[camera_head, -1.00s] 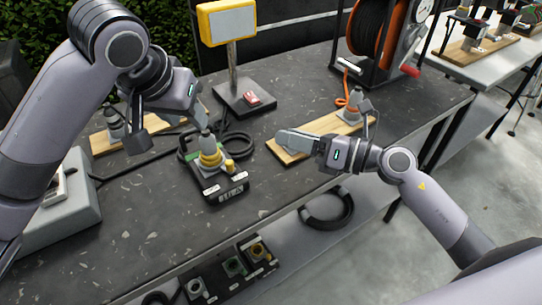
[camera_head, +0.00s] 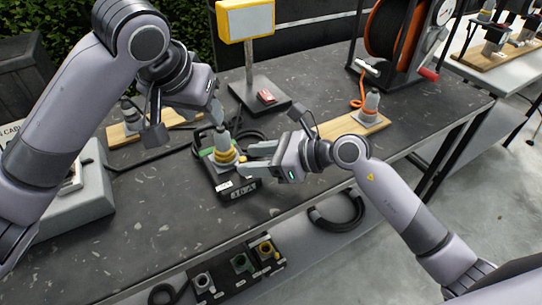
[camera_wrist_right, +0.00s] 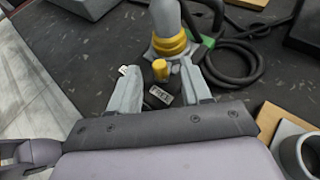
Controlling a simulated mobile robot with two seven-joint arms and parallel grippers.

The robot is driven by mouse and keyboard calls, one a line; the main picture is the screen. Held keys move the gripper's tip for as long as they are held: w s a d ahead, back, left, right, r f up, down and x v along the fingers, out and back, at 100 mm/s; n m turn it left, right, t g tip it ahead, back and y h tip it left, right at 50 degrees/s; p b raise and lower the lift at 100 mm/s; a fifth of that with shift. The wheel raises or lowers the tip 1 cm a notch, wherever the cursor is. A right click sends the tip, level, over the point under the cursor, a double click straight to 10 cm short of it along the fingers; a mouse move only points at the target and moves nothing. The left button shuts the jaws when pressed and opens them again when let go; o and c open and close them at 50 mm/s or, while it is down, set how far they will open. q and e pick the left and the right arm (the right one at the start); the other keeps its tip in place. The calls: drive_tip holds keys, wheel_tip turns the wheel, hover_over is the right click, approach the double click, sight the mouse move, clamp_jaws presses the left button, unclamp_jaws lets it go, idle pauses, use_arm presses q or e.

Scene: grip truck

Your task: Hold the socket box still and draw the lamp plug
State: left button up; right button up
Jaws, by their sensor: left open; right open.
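The socket box (camera_head: 234,188) is dark with a green part and pale labels and sits on the worktop. A grey plug with a yellow collar (camera_head: 223,143) stands upright in it. The plug also shows in the right wrist view (camera_wrist_right: 167,18), behind a small yellow cap (camera_wrist_right: 160,69) and a "FREE" label. My right gripper (camera_head: 246,158) is open, its fingers at the box's right side, with the cap between them in the wrist view; contact is unclear. My left gripper (camera_head: 187,120) is open and empty, above and left of the plug. The yellow-framed lamp (camera_head: 246,19) stands behind on a post.
Wooden boards with grey plugs lie left (camera_head: 118,134) and right (camera_head: 336,126). A black cable (camera_head: 150,158) runs across the worktop and loops behind the box. An orange cable reel (camera_head: 387,45) stands at the back right. The worktop in front of the box is clear.

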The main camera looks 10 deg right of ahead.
drive_tip(key=shift+w+a+f, duration=0.15)
drive_tip(key=shift+w+a, duration=0.05)
drive_tip(key=shift+a, duration=0.15)
drive_tip(key=shift+c, duration=0.3)
clamp_jaws()
idle(1.5)
